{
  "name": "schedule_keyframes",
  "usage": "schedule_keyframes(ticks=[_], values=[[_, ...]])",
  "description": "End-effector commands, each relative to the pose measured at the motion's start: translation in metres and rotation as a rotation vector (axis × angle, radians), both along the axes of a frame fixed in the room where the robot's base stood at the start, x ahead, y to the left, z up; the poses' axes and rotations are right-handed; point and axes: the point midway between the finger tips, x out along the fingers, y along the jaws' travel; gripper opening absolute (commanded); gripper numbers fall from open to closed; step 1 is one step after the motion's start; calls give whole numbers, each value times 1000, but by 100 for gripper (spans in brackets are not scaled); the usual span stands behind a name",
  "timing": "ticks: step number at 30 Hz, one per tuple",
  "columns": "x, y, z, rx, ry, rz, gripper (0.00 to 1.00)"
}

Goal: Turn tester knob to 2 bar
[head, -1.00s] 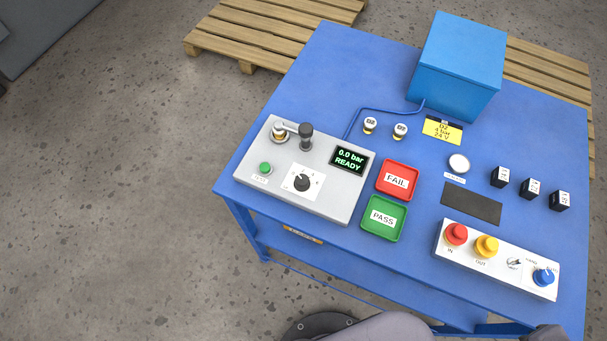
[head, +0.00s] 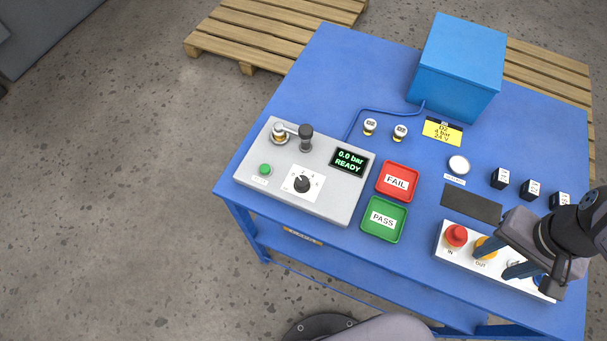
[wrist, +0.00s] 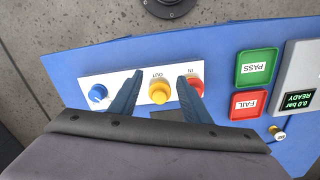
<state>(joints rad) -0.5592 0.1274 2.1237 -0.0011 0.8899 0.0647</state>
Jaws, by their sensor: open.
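The tester is a light grey box (head: 257,196) at the left of the blue table. Its black knob (head: 302,184) sits on a white dial plate; the pointer's setting is too small to read surely. The tester display (head: 350,161) reads "0.0 bar READY". The tester also shows in part at the right edge of the wrist view (wrist: 300,72). My gripper (head: 494,260) is open, above the white control panel at the front right, far from the knob. In the wrist view its blue fingers (wrist: 156,95) stand apart, with the yellow OUT button between them in the picture.
The white panel (head: 447,250) carries a red IN button (head: 456,235), a yellow OUT button (wrist: 159,92) and a blue knob (wrist: 98,93). Red FAIL (head: 397,178) and green PASS (head: 384,219) trays lie beside the tester. A lever (head: 305,138) rises at the tester's back.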

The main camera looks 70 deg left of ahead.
Motion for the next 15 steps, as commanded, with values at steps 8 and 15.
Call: schedule_keyframes(ticks=[8, 15], values=[[-53, 157, 13, -1, 1, 364, 43], [-157, 262, 20, -1, 1, 650, 43]])
